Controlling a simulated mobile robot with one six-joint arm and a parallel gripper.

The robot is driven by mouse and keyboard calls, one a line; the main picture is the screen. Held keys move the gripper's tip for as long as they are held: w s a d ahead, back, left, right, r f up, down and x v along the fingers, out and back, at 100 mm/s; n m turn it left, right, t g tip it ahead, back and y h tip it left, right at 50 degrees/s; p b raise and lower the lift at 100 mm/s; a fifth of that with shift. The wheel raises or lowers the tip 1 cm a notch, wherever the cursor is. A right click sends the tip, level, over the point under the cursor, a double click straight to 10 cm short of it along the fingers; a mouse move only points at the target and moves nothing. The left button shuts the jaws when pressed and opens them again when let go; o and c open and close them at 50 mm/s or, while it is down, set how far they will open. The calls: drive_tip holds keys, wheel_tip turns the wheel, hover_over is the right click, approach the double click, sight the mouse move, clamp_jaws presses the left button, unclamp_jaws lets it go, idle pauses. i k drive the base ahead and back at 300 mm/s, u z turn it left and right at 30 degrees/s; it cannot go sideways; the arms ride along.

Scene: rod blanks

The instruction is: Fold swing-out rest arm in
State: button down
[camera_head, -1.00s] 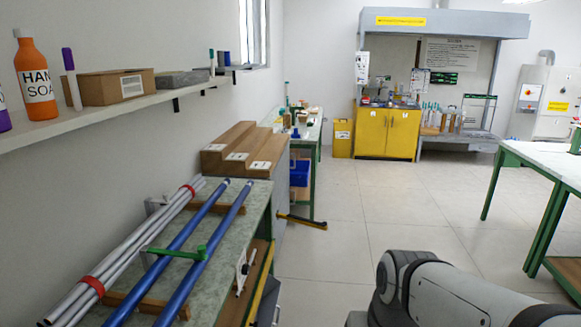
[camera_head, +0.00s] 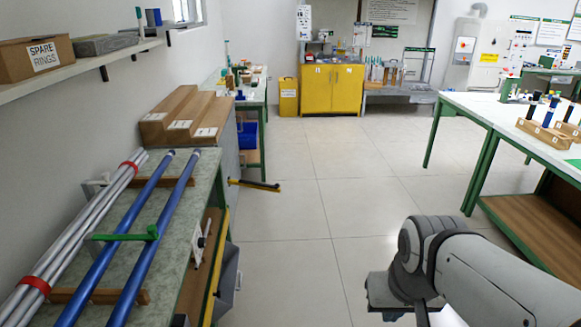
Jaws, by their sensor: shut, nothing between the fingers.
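A yellow bar with dark ends (camera_head: 253,185), which looks like the swing-out rest arm, sticks out to the right from the far end of the left workbench. It lies across the aisle, above or near the floor; its exact height is hard to tell. Its left end meets the bench side, where the joint is too small to make out. My arm shows at the lower right, well apart from the bar. My gripper's fingers are not in view.
A green-legged table (camera_head: 480,112) stands at right. The tiled floor (camera_head: 330,195) between them is clear.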

sight(276, 188)
drive_tip(key=z, duration=1.05)
drive_tip(key=i, duration=5.6)
drive_tip(key=u, duration=4.25)
